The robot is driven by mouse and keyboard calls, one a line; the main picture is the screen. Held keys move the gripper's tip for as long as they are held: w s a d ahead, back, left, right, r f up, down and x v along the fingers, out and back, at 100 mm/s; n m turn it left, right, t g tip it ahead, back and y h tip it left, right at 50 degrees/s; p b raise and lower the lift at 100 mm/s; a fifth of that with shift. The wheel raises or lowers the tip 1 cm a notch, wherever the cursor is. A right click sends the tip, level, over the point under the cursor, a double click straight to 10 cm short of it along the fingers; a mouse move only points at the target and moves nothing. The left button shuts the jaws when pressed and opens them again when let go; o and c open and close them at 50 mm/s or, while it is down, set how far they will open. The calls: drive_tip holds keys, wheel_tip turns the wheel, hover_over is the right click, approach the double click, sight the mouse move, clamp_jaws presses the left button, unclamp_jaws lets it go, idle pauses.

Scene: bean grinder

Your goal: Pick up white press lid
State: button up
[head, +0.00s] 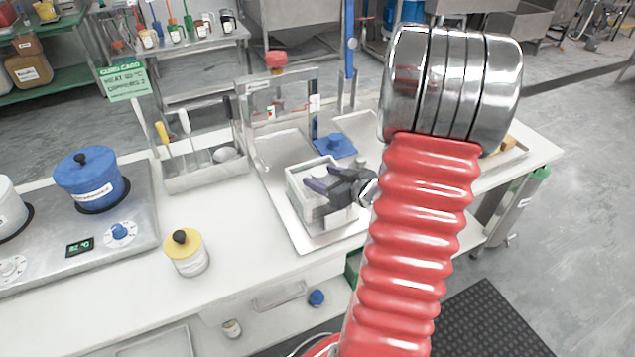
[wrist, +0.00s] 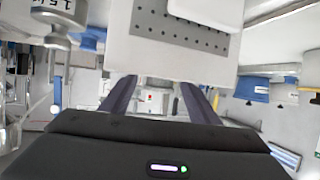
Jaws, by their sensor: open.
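A white box-shaped press (head: 297,200) stands on a metal tray in the middle of the counter. In the wrist view the space between my fingers (wrist: 165,88) holds nothing.
A blue lid-like piece (head: 335,146) lies behind the press on the metal tray (head: 311,239). A frame with a red knob (head: 276,60) stands behind. A utensil caddy (head: 205,178), yellow-lidded jar (head: 187,254) and blue pot (head: 90,180) are to the left.

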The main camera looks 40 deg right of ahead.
sight(323, 175)
drive_tip(key=c, duration=1.2)
drive_tip(key=shift+r, duration=0.15)
drive_tip(key=shift+r, duration=4.9)
